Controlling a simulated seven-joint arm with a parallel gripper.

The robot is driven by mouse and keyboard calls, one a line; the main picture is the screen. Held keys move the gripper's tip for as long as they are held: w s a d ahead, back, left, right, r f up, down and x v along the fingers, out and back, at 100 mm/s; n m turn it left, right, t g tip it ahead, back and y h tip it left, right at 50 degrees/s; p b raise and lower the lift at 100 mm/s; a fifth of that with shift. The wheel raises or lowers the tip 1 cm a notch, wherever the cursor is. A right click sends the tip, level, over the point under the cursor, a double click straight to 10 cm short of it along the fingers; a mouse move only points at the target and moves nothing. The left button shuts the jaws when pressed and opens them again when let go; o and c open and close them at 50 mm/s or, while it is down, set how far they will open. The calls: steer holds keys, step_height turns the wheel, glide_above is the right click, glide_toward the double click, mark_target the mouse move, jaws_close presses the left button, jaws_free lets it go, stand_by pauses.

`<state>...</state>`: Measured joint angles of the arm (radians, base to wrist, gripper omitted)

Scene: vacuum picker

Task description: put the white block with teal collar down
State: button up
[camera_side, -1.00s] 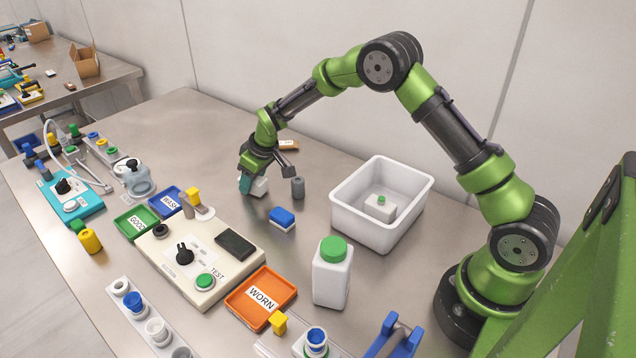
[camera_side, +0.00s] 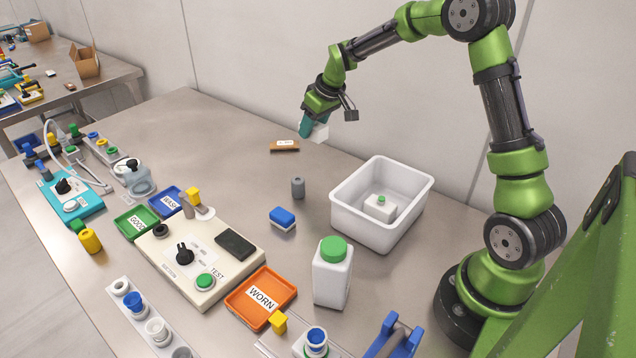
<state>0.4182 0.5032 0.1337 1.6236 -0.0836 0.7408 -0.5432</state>
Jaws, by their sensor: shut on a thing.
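My gripper (camera_side: 309,122) is shut on the white block with teal collar (camera_side: 320,132). It holds the block in the air, above the back part of the table and left of the white bin. The block looks tilted, with its white part to the right of the teal part. The fingers hide some of it.
A grey cylinder (camera_side: 298,187), a blue-and-white block (camera_side: 282,218) and a brown block (camera_side: 285,145) stand apart on the table. A green-capped bottle (camera_side: 332,275) stands in front of the bin.

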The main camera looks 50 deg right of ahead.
steer(key=s, duration=0.1)
steer(key=s+f, duration=0.1)
steer(key=shift+s+d, duration=0.3)
steer(key=shift+d, duration=0.1)
step_height(320, 180, down, 6)
steer(key=shift+a, duration=0.15)
steer(key=shift+f, duration=2.15)
steer(key=shift+f, duration=0.1)
steer(key=o, duration=1.1)
